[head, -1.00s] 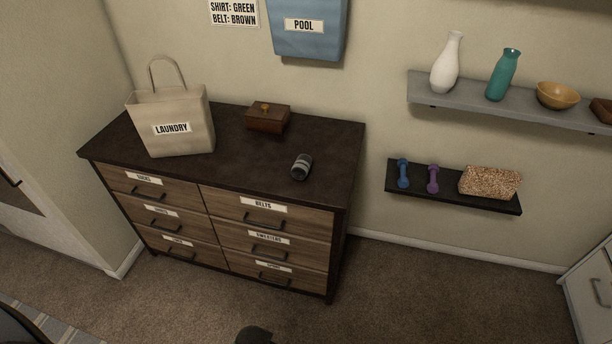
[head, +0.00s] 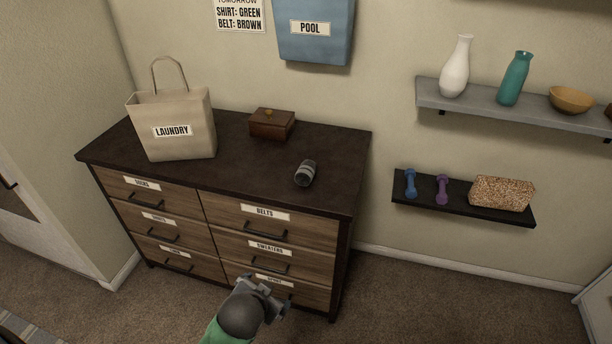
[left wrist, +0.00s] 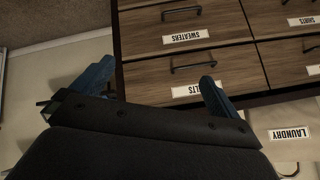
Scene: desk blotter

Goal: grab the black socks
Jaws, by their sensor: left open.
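A small dark grey and black roll with lighter bands (head: 305,173), which looks like the rolled socks, lies on the dark top of the dresser (head: 240,160), near its front right part. My left gripper (head: 264,291) is low in front of the dresser's bottom right drawer, below and in front of the roll and well apart from it. In the left wrist view its two blue fingers (left wrist: 155,88) stand wide apart with nothing between them. The roll does not show in the left wrist view. My right gripper is not in view.
A beige laundry bag (head: 172,123) and a brown wooden box (head: 271,124) stand on the dresser. The top around the roll is clear. Shut drawers with handles (head: 265,234) face me. Wall shelves with vases and dumbbells (head: 441,189) are at right.

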